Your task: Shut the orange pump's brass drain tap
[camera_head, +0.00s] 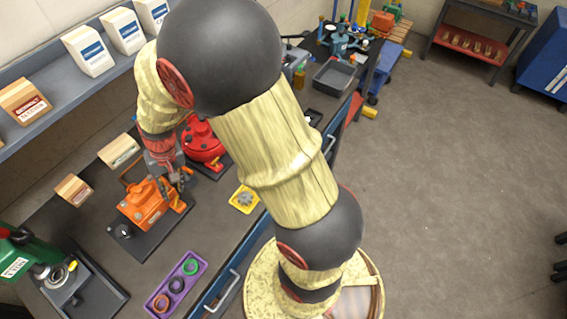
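The orange pump (143,205) sits on a dark base plate on the workbench, left of the middle of the head view. My gripper (180,187) is at the pump's upper right end, pointing down, very close to it. Its dark fingers are small here, and I cannot tell whether they touch the pump or how far apart they are. I cannot make out the brass drain tap; the gripper and wrist cover that end of the pump.
A red pump (203,146) stands just behind my gripper. A yellow tray (233,198) with a gear lies to the right. A purple tray (203,268) with coloured rings lies in front. A green machine (38,250) stands at lower left. Boxes (88,50) line the shelf.

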